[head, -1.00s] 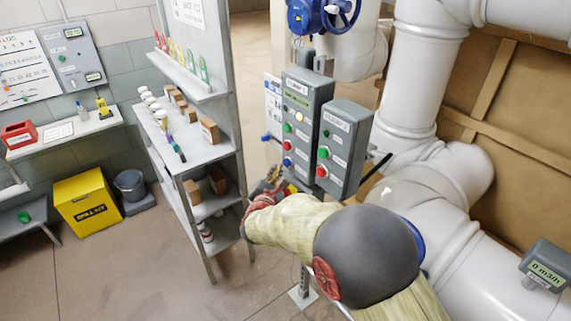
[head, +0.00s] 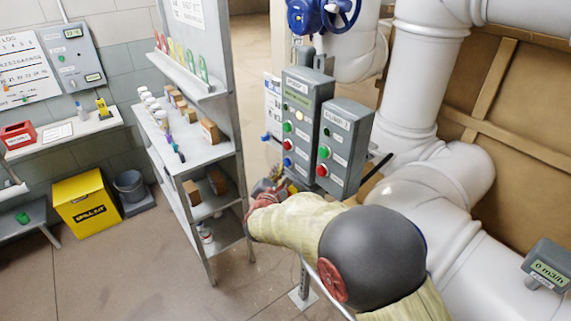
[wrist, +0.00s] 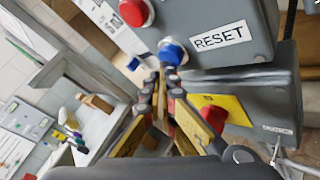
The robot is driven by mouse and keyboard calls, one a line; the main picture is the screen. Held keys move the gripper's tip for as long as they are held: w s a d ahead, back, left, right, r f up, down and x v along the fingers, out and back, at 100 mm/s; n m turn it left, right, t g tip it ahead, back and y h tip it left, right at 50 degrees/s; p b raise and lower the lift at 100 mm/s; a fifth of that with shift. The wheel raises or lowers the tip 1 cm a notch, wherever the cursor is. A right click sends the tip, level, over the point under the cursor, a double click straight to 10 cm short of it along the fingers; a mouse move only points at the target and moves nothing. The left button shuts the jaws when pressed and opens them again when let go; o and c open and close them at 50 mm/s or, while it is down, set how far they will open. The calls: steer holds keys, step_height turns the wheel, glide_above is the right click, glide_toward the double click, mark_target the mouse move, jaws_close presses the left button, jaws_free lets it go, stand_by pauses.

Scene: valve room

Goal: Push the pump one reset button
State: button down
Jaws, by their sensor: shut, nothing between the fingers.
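The pump one control box (head: 312,105) is grey, with a yellow lamp, a green button, a red button and, lowest, a blue button (head: 287,162). In the wrist view the blue button (wrist: 172,50) sits left of a white RESET label (wrist: 221,37), below a red button (wrist: 135,11). My gripper (wrist: 161,78) is shut and empty, its fingertips pointing at the blue button from just below it in the picture. I cannot tell whether they touch it. In the head view my gripper (head: 268,187) is below the box, partly hidden by my arm.
A second grey box (head: 343,150) with green and red buttons stands close at the right. Below the reset button, a box with a yellow plate (wrist: 235,108) and red button (wrist: 214,117) lies close to my fingers. A shelf unit (head: 198,155) stands at left; white pipes (head: 415,70) are at right.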

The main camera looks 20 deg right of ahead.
steer(key=shift+w+d+b, duration=0.15)
steer(key=shift+d+b, duration=0.25)
stand_by(0.3)
steer(key=shift+a, duration=0.15)
steer(key=shift+s+a, duration=0.3)
steer(key=shift+a, duration=0.35)
steer(key=shift+a, duration=0.15)
steer(key=a, duration=0.1)
steer(key=s+a, duration=0.1)
steer(key=a, duration=0.2)
steer(key=shift+s+a, duration=0.25)
stand_by(0.8)
